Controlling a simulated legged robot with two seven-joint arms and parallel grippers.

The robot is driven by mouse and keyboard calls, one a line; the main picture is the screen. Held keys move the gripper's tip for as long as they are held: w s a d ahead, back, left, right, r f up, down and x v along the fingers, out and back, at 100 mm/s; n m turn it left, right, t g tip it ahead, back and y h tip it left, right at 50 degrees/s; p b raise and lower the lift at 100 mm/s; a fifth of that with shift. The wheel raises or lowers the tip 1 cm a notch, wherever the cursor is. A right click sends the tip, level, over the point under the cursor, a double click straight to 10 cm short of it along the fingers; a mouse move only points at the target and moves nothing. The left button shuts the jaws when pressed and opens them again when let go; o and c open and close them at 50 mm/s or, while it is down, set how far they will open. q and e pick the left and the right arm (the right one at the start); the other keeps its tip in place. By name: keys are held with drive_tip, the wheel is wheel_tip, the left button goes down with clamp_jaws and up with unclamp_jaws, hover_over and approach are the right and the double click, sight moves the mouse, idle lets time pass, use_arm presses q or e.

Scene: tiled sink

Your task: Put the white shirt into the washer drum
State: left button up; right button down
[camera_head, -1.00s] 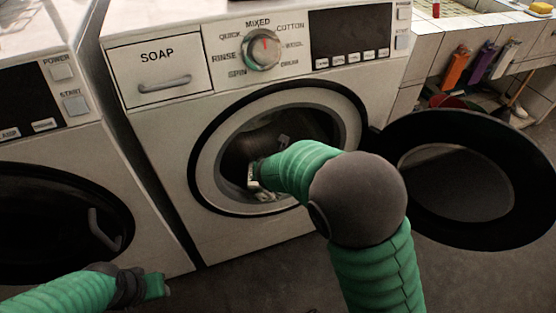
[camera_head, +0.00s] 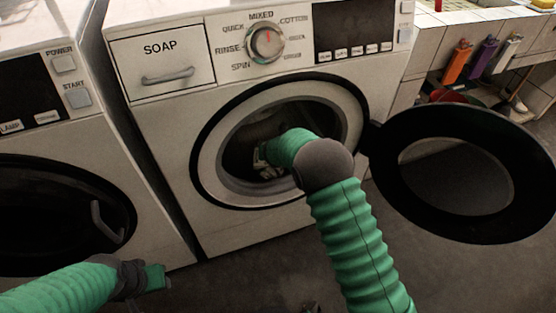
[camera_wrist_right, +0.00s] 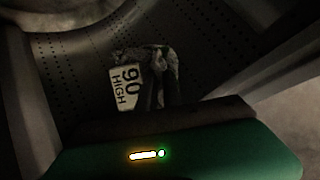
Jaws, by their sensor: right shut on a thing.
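The washer drum (camera_head: 250,135) is inside the middle machine, behind its open round door (camera_head: 455,175). My right arm reaches through the opening. My right gripper (camera_head: 262,158) is inside the drum and shut on a crumpled pale cloth, which looks like the white shirt (camera_head: 270,172). In the right wrist view the cloth (camera_wrist_right: 138,55) looks grey in the dim light, with a tag reading "90 HIGH", against the perforated drum wall (camera_wrist_right: 75,75). My left gripper (camera_head: 155,278) is low at the left, away from the drum; its jaw opening cannot be made out.
The washer's ring-shaped rim (camera_head: 205,165) surrounds my right arm. A second machine (camera_head: 60,200) with a shut dark door stands at the left. Grey floor is in front.

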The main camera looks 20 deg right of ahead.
drive_tip(key=shift+w+d+f, duration=0.1)
drive_tip(key=shift+w+f, duration=0.05)
drive_tip(key=shift+f, duration=0.3)
drive_tip(key=p, duration=0.4)
drive_tip(key=w+r+g+p, duration=0.1)
drive_tip(key=p, duration=0.3)
drive_tip(key=shift+d+r, duration=0.2)
drive_tip(key=shift+d, duration=0.05)
drive_tip(key=shift+w+f+g+y, duration=0.2)
drive_tip(key=shift+f+g+y, duration=0.1)
drive_tip(key=shift+f, duration=0.1)
drive_tip(key=shift+w+d+g, duration=0.1)
drive_tip(key=shift+w+g, duration=0.05)
drive_tip(key=shift+g, duration=0.15)
drive_tip(key=shift+w+d+f+g+b, duration=0.1)
drive_tip(key=shift+w+f+g+b, duration=0.3)
drive_tip(key=shift+b, duration=0.65)
drive_tip(key=shift+w+d+y+b, duration=0.1)
drive_tip(key=shift+y+b, duration=0.2)
drive_tip(key=shift+y, duration=0.1)
wheel_tip(320, 180, down, 2)
drive_tip(key=shift+f+b, duration=0.15)
drive_tip(key=shift+b, duration=0.65)
